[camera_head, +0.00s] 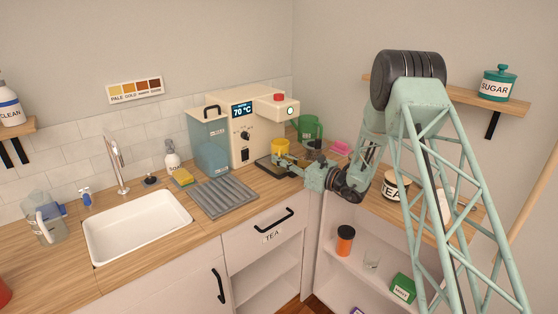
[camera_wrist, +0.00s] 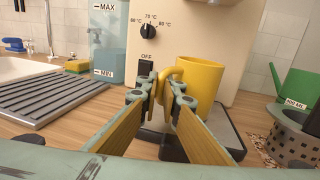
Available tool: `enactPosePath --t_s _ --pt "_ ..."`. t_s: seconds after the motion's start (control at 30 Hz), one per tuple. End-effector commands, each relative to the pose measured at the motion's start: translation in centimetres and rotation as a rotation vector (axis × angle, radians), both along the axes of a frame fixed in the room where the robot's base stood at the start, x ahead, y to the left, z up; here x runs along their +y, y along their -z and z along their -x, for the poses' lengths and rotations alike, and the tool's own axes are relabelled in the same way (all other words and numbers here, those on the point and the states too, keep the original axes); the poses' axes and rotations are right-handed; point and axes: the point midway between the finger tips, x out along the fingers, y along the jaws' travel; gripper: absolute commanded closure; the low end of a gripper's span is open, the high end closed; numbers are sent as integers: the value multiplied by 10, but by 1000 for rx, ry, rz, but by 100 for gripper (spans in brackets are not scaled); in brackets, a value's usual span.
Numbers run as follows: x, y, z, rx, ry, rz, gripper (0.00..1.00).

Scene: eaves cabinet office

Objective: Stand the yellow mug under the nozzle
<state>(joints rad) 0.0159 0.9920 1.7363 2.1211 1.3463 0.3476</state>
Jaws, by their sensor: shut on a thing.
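The yellow mug (camera_head: 281,146) is upright at the front of the cream dispenser (camera_head: 246,146), below its overhanging head (camera_head: 270,104). In the wrist view the mug (camera_wrist: 203,86) stands over the drip tray (camera_wrist: 227,138), with its handle towards me. My gripper (camera_wrist: 162,92) is shut on the handle; in the head view my gripper (camera_head: 300,167) reaches in from the right. The nozzle itself is hidden in both views. I cannot tell whether the mug's base touches the tray.
A green jug (camera_head: 311,128) and a dark pot (camera_wrist: 292,137) stand close to the right. A blue-grey water tank (camera_head: 209,142) and a ribbed drain mat (camera_head: 222,196) are on the left. A sink (camera_head: 138,226) lies further left.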

Motion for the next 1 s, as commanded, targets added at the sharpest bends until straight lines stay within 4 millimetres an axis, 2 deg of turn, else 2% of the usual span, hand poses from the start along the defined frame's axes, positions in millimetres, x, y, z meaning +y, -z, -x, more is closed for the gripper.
enactPosePath --t_s 0.03,0.07,0.2,0.7,1.0 --pt "0 1 0 -1 0 -1 100" --pt "0 1 0 0 0 0 92" --pt "0 1 0 0 0 0 81" --pt "0 -3 0 0 0 0 81" --pt "-25 -3 17 1 1 0 81"
